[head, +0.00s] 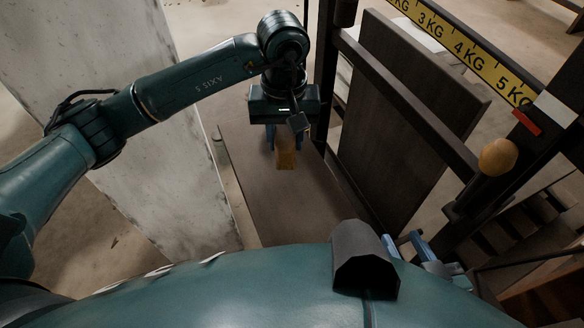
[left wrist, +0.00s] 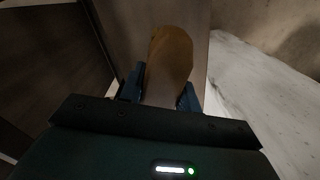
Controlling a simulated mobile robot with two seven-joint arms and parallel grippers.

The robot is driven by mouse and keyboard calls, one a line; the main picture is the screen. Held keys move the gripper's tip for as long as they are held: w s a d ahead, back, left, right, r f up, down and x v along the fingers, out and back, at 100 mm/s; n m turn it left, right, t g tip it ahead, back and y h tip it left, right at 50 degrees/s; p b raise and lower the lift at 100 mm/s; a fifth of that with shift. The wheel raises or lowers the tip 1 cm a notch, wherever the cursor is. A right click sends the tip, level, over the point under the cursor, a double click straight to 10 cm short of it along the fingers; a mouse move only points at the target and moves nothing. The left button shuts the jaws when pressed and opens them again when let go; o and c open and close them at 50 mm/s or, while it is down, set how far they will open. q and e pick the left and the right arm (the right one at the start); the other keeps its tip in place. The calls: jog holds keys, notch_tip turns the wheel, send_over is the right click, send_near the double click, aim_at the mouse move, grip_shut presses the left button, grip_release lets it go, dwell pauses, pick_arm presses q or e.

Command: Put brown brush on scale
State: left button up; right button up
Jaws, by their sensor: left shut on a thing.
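The brown brush (head: 286,158) is in my left gripper (head: 284,140), which is shut on it. The brush also shows in the left wrist view (left wrist: 170,58), between the blue fingers of the left gripper (left wrist: 161,90). The scale's flat brown platform (head: 290,210) lies beneath the brush in the head view. I cannot tell whether the brush touches it. My right gripper (head: 410,246) shows only as blue parts at the lower right, mostly hidden by my own body.
A pale stone slab (head: 120,90) stands left of the platform. The scale's upright dark board (head: 415,110) and posts rise on the right. A yellow KG ruler (head: 465,50) runs along the beam, with a round tan knob (head: 498,156) below it. The platform's near part looks clear.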

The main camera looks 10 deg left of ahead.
pick_arm(q)
send_over(287, 180)
notch_tip(287, 180, down, 5)
jog(key=shift+s+f, duration=0.1)
jog(key=shift+f, duration=0.1)
jog(key=shift+f+b, duration=0.45)
jog(key=shift+f, duration=1.75)
jog(key=shift+f, duration=0.1)
jog(key=o, duration=0.9)
